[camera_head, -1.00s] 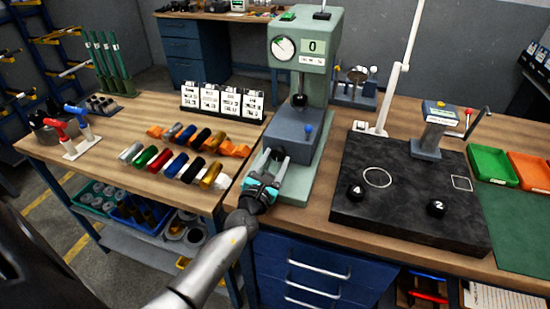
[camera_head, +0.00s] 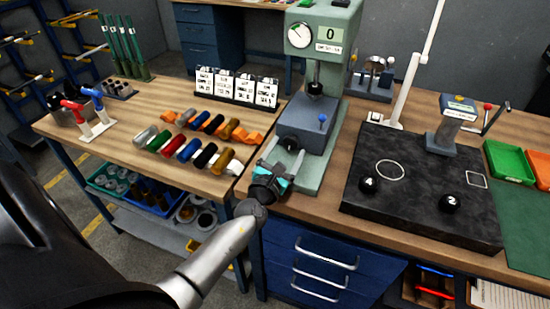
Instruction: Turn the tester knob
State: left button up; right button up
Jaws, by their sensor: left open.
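The green tester (camera_head: 336,72) stands on the workbench with a round dial (camera_head: 299,36) and a display reading 0 on its head. Below are a black rounded part (camera_head: 315,88) on its column and a blue-grey block (camera_head: 305,132) with a small blue ball-ended lever (camera_head: 323,118). A dark round knob (camera_head: 291,143) shows at the block's front. My left gripper (camera_head: 286,152) is open in front of the block, its fingers pointing toward that knob. I cannot tell whether they touch it. My right gripper is not in view.
A black stone plate (camera_head: 415,185) with two black numbered knobs lies right of the tester. Several coloured cylinders (camera_head: 190,150) lie on the wooden bench to the left, with a card rack (camera_head: 237,86) behind. Blue drawers (camera_head: 325,265) are below the tester.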

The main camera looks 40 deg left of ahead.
pick_arm(q)
jog(key=v, duration=1.4)
jog(key=shift+s, duration=0.25)
jog(key=shift+d, duration=0.15)
dwell(0.8)
jog(key=s+d+f+n+g+b, duration=0.1)
jog(key=s+f+n+g, duration=0.3)
jog(key=f, duration=0.6)
jog(key=s+f+n+g+h+b, duration=0.1)
jog(key=s+f+n+g, duration=0.15)
jog(key=f+n, duration=0.6)
jog(key=s+d+f+n+g+b, duration=0.1)
jog(key=s+f+n+g, duration=0.25)
jog(key=f, duration=0.85)
jog(key=s+d+f+n+g+h+b, duration=0.1)
jog(key=s+d+f+n+g, duration=0.2)
jog(key=s+f+n, duration=0.5)
jog(key=s+d+f+n+g+h+b, duration=0.2)
jog(key=s+f+n, duration=0.6)
jog(key=s, duration=0.6)
jog(key=shift+s+d+f+n+g, duration=0.25)
jog(key=shift+d+f+n+g, duration=0.15)
jog(key=shift+d+n+g, duration=0.6)
jog(key=shift+r, duration=0.1)
